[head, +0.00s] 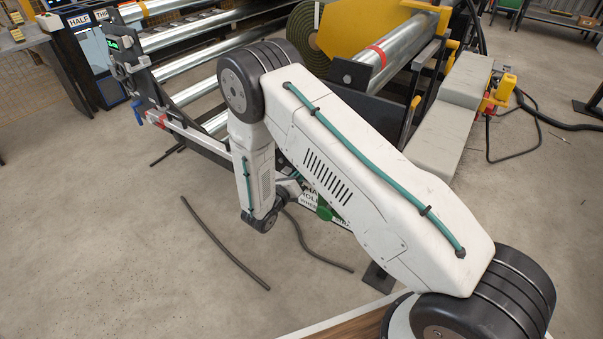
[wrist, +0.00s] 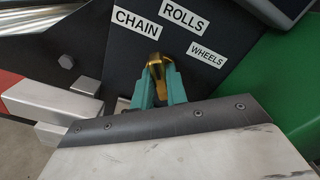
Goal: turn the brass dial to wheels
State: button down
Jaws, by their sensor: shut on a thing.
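The brass dial (wrist: 154,62) sits on a dark panel in the wrist view. My gripper (wrist: 157,80) has its two teal fingers shut on the dial, one on each side. The dial's visible end points up the picture, toward the gap between the CHAIN label (wrist: 137,22) and the ROLLS label (wrist: 186,17). The WHEELS label (wrist: 207,57) is to the right of the dial. The fingers hide the dial's lower part. In the head view my arm hides the dial and my gripper; only part of the labelled panel (head: 312,197) shows beside the arm.
A green surface (wrist: 275,85) lies right of the panel in the wrist view. A grey block (wrist: 70,98) and a red part (wrist: 12,90) are at left. In the head view, metal rollers (head: 190,60) and a turf roll (head: 303,35) stand behind my arm. Floor at left is mostly clear.

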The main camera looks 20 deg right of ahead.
jog(key=shift+s+d+m, duration=0.1)
jog(key=shift+m, duration=3.95)
jog(key=shift+s+m, duration=0.1)
jog(key=shift+m, duration=3.95)
jog(key=shift+f, duration=0.1)
jog(key=c, duration=1.4)
grip_release()
jog(key=v, duration=0.8)
